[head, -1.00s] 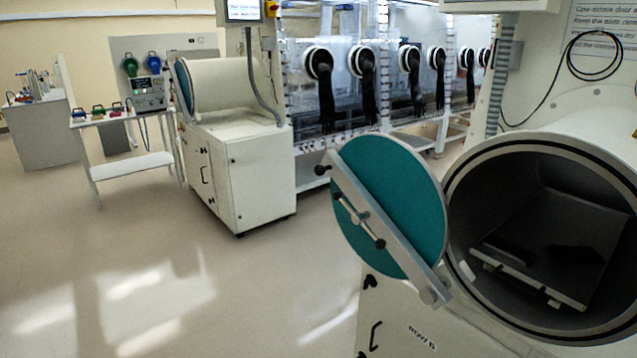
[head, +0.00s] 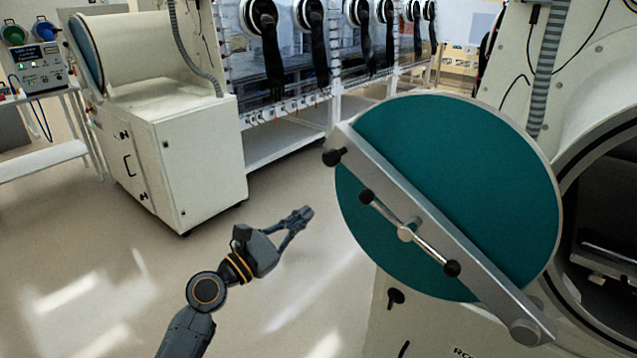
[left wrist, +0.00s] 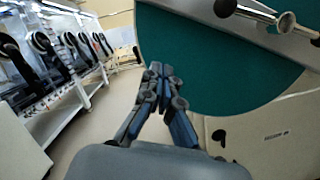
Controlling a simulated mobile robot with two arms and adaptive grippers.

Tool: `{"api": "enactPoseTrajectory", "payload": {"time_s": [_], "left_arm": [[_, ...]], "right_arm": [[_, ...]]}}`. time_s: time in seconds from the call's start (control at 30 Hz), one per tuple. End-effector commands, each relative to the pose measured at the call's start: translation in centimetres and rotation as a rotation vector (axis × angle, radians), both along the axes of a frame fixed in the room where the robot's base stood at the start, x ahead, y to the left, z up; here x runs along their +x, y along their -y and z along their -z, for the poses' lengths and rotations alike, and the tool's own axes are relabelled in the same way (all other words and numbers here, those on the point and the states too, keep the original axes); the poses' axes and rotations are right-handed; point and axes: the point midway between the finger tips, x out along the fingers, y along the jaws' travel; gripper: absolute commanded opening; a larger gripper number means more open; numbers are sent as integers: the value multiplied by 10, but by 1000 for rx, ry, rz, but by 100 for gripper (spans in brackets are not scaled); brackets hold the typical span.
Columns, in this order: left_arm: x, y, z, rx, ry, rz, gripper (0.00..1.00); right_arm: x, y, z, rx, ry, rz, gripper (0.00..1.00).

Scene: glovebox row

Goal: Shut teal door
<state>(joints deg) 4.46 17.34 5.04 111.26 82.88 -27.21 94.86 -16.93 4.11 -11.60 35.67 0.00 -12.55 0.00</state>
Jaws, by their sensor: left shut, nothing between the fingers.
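The round teal door (head: 450,170) stands open in the head view, swung out to the left of the dark round chamber opening (head: 605,220). A grey bar (head: 440,235) crosses the door, with a silver handle (head: 408,232) that has black knobs. My left gripper (head: 303,216) is shut and empty, to the left of the door and apart from it in the head view. In the left wrist view the gripper (left wrist: 162,72) shows in front of the lower left edge of the teal door (left wrist: 215,70); I cannot tell whether it touches. My right gripper is not in view.
A white cabinet (head: 185,160) with another chamber stands at the left. A row of glovebox ports with black gloves (head: 312,45) runs along the back. The white chamber housing (head: 585,110) is at the right. The floor (head: 290,170) between cabinet and door is clear.

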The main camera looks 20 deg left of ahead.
Motion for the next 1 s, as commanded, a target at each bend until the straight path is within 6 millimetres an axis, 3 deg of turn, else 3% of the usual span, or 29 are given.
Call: {"api": "enactPoseTrajectory", "payload": {"time_s": [0.17,0.57,0.6,0.7,1.0], "left_arm": [[17,9,-8,-6,1,3,0],[90,46,-24,-2,1,1,0],[86,49,-37,-2,1,3,0],[82,55,-48,-1,0,2,0],[79,62,-56,0,-2,1,0]], "right_arm": [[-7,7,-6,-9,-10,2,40],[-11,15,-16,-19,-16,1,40],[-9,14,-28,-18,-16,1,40],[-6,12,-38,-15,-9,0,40],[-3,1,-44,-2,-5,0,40]]}}
